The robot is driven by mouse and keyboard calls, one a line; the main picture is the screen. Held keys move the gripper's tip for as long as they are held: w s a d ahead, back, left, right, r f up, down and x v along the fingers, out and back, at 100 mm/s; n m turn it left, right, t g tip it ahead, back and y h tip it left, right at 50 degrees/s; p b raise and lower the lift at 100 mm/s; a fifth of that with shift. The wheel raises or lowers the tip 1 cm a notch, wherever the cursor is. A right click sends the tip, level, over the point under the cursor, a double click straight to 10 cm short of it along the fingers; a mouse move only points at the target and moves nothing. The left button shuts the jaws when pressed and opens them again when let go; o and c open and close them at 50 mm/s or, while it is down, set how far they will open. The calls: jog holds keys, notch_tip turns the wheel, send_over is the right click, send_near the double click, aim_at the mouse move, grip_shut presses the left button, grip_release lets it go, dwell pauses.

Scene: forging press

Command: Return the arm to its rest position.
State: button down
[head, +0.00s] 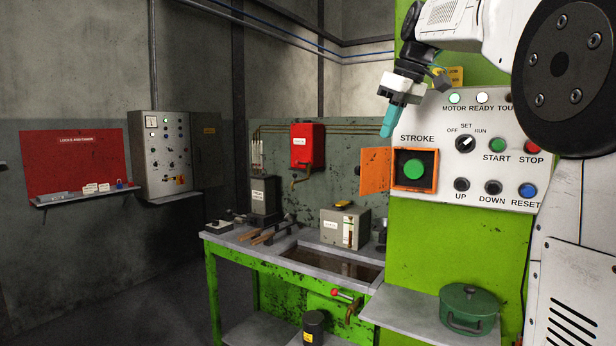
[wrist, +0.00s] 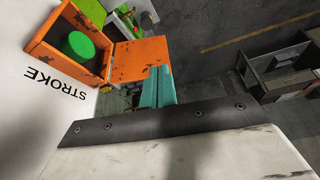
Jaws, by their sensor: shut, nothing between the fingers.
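My gripper (head: 388,128) is up in front of the control panel (head: 468,190) in the head view, at the upper left of the STROKE label. Its teal fingers are shut together with nothing between them, and they point downward. In the wrist view the closed fingers (wrist: 159,86) show in front of the orange door. The STROKE button (head: 414,168) is green and sits in an orange box (head: 414,187) whose door (head: 375,170) is swung open to the left. The fingers appear apart from the button.
A green workbench (head: 245,268) with tools and a grey box (head: 345,228) stands left of the press. A green pot (head: 468,308) is on the shelf (head: 405,318) below the panel. A red cabinet (head: 307,147) hangs on the back wall. Open floor lies at the left.

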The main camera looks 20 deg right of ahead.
jog(key=shift+a, duration=0.1)
jog(key=s+a+f+m+g, duration=0.1)
jog(key=s+a+f+m, duration=0.15)
jog(key=f, duration=0.45)
jog(key=s+a+f+m+g, duration=0.1)
jog(key=s+a+f+m, duration=0.1)
jog(key=s+f+m, duration=0.3)
jog(key=s+a+f+n, duration=0.1)
jog(key=s+a+f, duration=0.6)
jog(key=s+f, duration=0.3)
jog(key=s+a+f+n+h, duration=0.1)
jog(key=s+a+f+n, duration=0.1)
jog(key=s+a+f, duration=0.4)
jog(key=s+f, duration=0.3)
jog(key=s, duration=0.1)
jog(key=shift+s+a+f+g+h, duration=0.3)
jog(key=shift+s+a+f+g, duration=0.05)
jog(key=shift+a+g, duration=0.05)
jog(key=shift+n, duration=0.25)
